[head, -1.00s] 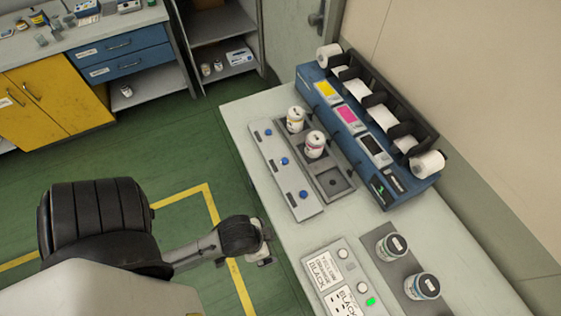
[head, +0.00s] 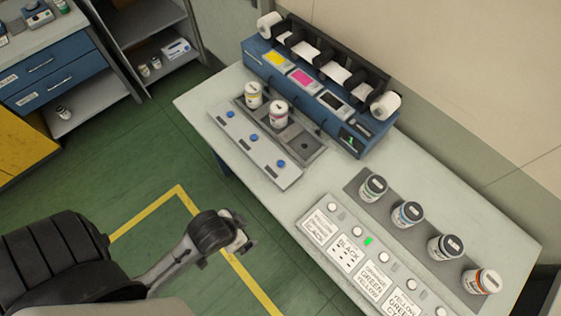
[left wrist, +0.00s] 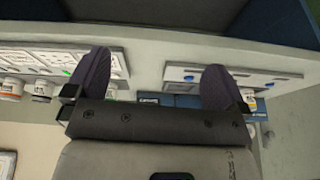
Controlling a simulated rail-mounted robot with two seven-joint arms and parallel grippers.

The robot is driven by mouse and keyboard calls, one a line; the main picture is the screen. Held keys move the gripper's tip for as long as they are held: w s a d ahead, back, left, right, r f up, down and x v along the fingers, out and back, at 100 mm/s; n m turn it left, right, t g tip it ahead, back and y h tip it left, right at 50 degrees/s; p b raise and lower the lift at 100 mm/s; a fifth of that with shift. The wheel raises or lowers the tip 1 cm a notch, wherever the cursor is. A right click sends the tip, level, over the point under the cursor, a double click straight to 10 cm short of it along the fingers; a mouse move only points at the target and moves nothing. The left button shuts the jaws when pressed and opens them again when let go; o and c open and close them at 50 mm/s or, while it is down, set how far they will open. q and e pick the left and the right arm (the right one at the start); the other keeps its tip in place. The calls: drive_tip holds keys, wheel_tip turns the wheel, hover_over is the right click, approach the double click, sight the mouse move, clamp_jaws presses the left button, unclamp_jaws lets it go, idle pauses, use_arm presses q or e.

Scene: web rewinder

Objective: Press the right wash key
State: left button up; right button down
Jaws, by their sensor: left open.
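The wash strip (head: 255,147) is a white panel on the bench with three blue keys in a row. The right wash key (head: 281,163) is at the end nearest me. The middle (head: 254,137) and left (head: 231,114) keys lie further back. My left gripper (head: 246,236) hangs over the floor beside the bench's front edge, below and left of the right key and well apart from it. In the left wrist view, its dark fingers (left wrist: 155,82) are spread with nothing between them. The wash strip (left wrist: 275,82) shows there partly behind the right finger. My right gripper is not in view.
Behind the strip, a tray (head: 305,146) holds two white cans (head: 279,113). A blue printer-like unit (head: 335,110) with paper rolls stands behind. A labelled panel (head: 345,250) with a green light and several jars (head: 407,214) occupy the right side. Bench between is clear.

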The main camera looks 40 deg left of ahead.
use_arm(q)
drive_tip(key=shift+s+a+f, duration=0.1)
drive_tip(key=shift+s+f, duration=0.05)
drive_tip(key=shift+s, duration=0.2)
